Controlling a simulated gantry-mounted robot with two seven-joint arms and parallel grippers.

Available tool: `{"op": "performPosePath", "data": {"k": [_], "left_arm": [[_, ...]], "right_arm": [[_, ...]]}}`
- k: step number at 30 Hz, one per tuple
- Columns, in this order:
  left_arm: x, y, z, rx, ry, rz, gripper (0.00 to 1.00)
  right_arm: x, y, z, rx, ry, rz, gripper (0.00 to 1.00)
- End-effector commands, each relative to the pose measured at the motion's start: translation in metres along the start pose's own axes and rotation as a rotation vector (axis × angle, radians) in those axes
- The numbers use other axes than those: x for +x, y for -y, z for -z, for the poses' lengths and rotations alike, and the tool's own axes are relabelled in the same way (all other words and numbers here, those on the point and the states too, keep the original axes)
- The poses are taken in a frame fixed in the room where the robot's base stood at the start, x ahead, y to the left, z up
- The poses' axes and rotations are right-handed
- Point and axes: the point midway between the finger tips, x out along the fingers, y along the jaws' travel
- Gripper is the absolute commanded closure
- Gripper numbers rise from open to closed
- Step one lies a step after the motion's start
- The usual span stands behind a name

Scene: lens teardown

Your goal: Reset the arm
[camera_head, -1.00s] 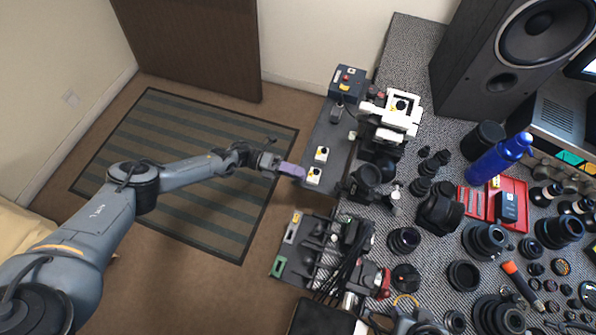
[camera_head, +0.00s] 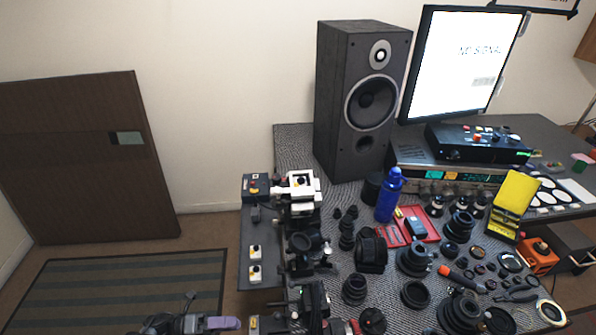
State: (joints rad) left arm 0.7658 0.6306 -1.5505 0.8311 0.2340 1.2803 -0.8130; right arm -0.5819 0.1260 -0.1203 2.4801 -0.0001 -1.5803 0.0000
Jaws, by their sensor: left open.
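My left gripper (camera_head: 228,323) shows at the bottom edge of the head view, left of centre. Its fingers are purple and point right, toward the left side of the workbench. It is open and I see nothing between its fingers. Only the end of my left arm shows; the rest is below the picture. My right gripper is not in view.
The workbench (camera_head: 292,144) holds many black lens parts, a blue bottle (camera_head: 389,195), a red tray (camera_head: 429,233) and a white-topped device (camera_head: 301,187). A speaker (camera_head: 335,120) and a monitor (camera_head: 465,62) stand behind. Open floor with a striped mat (camera_head: 130,285) lies left.

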Motion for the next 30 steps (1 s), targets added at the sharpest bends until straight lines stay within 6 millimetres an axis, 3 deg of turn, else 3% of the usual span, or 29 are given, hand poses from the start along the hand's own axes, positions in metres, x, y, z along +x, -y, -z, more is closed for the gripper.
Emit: {"op": "performPosePath", "data": {"k": [1,11,18,19,21,30], "left_arm": [[-0.021,-0.002,-0.003,0.003,0.016,-0.028,0.43],[-0.121,-0.003,-0.013,0.014,0.091,-0.159,0.43],[-0.214,0.008,-0.015,0.026,0.16,-0.279,0.43],[-0.217,0.007,-0.014,0.018,0.172,-0.287,0.43],[-0.189,-0.009,-0.01,-0.047,0.241,-0.282,0.43],[-0.125,-0.045,0.001,-0.353,0.6,-0.341,0.43]], "right_arm": [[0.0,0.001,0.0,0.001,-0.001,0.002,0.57],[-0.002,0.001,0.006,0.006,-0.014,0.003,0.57],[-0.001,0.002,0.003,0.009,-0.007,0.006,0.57],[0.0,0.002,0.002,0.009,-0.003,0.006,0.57],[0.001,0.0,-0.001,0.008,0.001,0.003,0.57],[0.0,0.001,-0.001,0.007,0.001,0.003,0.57]]}}
